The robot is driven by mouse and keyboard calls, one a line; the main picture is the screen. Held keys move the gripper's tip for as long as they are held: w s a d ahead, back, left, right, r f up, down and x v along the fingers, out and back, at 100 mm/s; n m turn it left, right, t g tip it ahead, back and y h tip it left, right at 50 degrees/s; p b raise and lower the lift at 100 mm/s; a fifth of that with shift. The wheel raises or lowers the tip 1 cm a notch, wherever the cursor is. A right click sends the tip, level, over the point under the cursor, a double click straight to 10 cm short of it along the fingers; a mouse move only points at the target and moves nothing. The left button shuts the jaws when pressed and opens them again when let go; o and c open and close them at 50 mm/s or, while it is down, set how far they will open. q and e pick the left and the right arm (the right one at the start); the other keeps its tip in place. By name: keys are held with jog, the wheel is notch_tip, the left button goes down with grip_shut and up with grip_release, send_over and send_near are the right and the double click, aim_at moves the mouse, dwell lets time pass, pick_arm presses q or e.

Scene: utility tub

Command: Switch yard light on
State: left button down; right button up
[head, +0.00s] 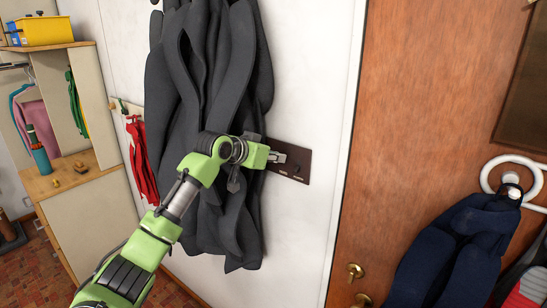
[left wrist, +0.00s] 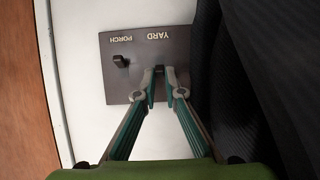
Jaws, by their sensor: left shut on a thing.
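The dark brown switch plate (head: 301,163) is on the white wall, left of the wooden door. In the left wrist view the plate (left wrist: 118,84) appears upside down, with the labels PORCH and YARD. The black porch switch lever (left wrist: 121,61) stands clear beside my fingers. My left gripper (head: 281,157) is at the plate. In the left wrist view its fingertips (left wrist: 161,84) are at the switch position under the YARD label, shut on the yard switch lever. The fingers mostly hide that lever, so its position cannot be told. My right gripper is not in view.
A dark grey coat (head: 210,110) hangs just left of the plate, close to my left wrist. The wooden door (head: 410,110) is to the right, with a dark blue garment (head: 455,255) hanging on it. Shelves (head: 85,195) stand at far left.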

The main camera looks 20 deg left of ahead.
pick_arm(q)
jog(key=shift+s+d+f+g, duration=0.1)
jog(key=shift+f+g, duration=0.2)
jog(key=shift+f, duration=0.3)
jog(key=c, duration=2.1)
grip_release()
jog(key=shift+r, duration=0.15)
jog(key=shift+c, duration=0.2)
jog(key=shift+r, duration=0.25)
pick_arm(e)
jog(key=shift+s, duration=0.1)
pick_arm(q)
jog(key=v, duration=0.8)
jog(key=shift+s, duration=0.25)
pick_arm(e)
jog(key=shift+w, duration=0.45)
pick_arm(q)
jog(key=shift+d+f, duration=0.1)
